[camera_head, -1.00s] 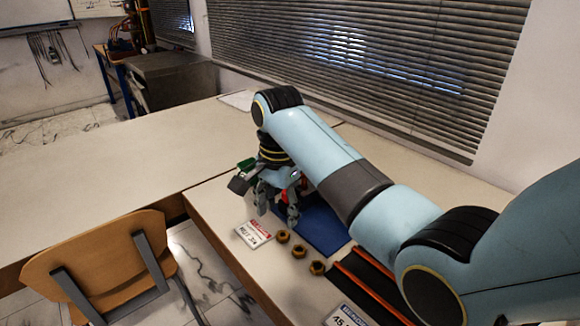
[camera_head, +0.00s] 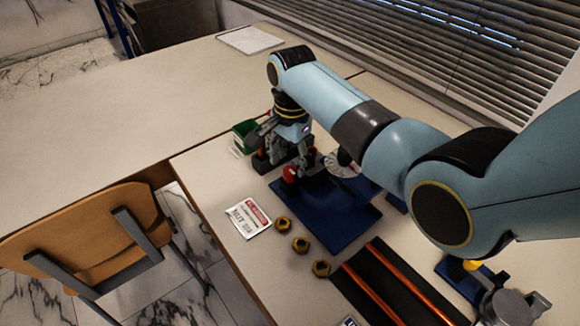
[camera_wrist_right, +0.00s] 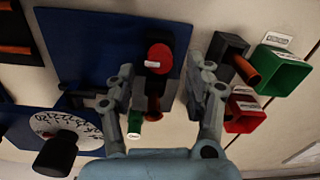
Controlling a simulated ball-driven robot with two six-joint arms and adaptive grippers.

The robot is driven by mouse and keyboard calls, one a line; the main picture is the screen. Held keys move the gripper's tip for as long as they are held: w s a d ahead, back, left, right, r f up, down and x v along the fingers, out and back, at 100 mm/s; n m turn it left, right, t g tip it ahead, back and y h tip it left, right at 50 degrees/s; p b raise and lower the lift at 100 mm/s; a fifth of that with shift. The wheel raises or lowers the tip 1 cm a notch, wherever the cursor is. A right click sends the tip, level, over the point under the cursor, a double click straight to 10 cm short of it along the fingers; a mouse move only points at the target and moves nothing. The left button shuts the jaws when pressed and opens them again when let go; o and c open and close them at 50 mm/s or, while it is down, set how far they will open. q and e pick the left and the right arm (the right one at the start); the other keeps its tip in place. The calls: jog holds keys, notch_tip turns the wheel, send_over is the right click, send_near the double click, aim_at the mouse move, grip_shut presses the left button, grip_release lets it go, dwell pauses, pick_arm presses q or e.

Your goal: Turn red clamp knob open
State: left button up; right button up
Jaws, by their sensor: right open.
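The red clamp knob (camera_head: 290,174) sits on a black block on the blue base plate (camera_head: 333,212). In the right wrist view the round red knob (camera_wrist_right: 159,58) shows ahead of my right gripper, roughly centred between its two fingers. My right gripper (camera_head: 284,155) is open and empty, pointing down close to the knob on its far side in the head view. In the right wrist view its fingers (camera_wrist_right: 165,80) stand apart; contact with the knob cannot be told. My left gripper is not in view.
A white dial with a black knob (camera_wrist_right: 58,152) sits beside the clamp. A green bin (camera_wrist_right: 283,75), a red bin (camera_wrist_right: 245,116) and a grey block holding a copper rod (camera_wrist_right: 229,48) stand close to the right finger. Brass nuts (camera_head: 301,245) and a label card (camera_head: 248,216) lie in front.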

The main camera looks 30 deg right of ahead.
aim_at(290, 170)
notch_tip(290, 170, down, 2)
jog(key=shift+f, duration=0.15)
jog(key=shift+a+f, duration=0.1)
jog(key=shift+f, duration=0.2)
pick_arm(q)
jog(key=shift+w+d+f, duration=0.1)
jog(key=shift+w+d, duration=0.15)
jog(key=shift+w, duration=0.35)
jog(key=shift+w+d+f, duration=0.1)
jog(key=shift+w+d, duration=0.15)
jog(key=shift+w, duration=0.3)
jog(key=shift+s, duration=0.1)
pick_arm(e)
jog(key=c, duration=0.3)
grip_shut()
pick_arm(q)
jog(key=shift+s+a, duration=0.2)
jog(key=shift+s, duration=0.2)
